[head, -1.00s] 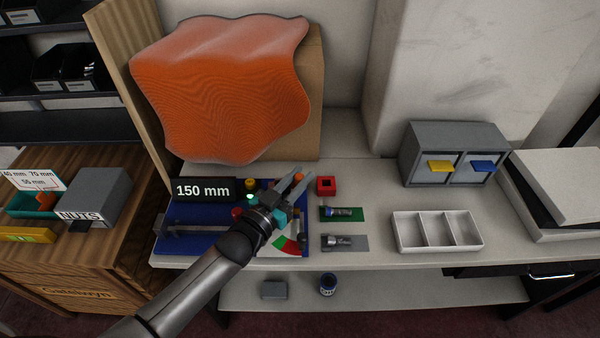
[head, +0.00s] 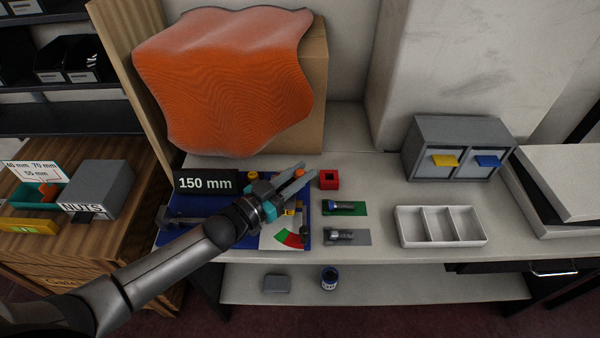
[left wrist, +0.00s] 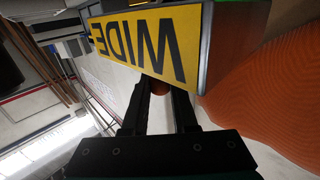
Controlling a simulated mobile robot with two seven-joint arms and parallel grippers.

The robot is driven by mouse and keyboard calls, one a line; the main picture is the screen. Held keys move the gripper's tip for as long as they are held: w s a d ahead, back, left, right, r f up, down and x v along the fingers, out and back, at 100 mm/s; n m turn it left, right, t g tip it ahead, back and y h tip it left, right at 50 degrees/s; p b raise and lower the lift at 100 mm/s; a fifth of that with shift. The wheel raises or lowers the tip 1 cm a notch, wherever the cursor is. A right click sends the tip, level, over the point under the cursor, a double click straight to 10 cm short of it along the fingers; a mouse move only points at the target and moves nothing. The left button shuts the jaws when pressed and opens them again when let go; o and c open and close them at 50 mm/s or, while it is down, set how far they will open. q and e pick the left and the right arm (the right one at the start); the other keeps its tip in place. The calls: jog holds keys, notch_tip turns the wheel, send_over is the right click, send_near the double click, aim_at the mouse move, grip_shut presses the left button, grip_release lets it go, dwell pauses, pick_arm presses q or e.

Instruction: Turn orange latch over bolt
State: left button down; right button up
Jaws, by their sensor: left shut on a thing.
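The orange latch shows as a small orange piece (head: 299,173) at the fingertips of my left gripper (head: 296,176), above the right back part of the blue board (head: 305,243). In the left wrist view a rounded orange piece (left wrist: 160,88) sits between the two dark fingers of the left gripper (left wrist: 161,92), which is shut on it. Two bolts lie right of the board: one on a green card (head: 345,208), one on a grey card (head: 340,235). No bolt is visible under the latch; my gripper covers much of the board. My right gripper is out of view.
A red block (head: 329,180) with a square hole stands close right of the fingertips. A black "150 mm" display (head: 205,183) stands behind the board. A yellow "WIDE" plate (left wrist: 150,42) is close to the fingers. An empty divided tray (head: 440,239) is farther right.

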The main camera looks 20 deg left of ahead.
pick_arm(q)
jog(key=c, duration=0.9)
grip_release()
jog(key=shift+o, duration=1.1)
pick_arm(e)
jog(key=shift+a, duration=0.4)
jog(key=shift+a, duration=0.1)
pick_arm(q)
jog(key=p+v, duration=0.2)
jog(key=v, duration=1.3)
jog(key=shift+p, duration=0.3)
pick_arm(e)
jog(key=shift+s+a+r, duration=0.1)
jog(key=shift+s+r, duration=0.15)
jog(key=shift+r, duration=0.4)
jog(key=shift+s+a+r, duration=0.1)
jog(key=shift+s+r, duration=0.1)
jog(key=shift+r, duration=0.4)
pick_arm(q)
jog(key=shift+s+r, duration=0.1)
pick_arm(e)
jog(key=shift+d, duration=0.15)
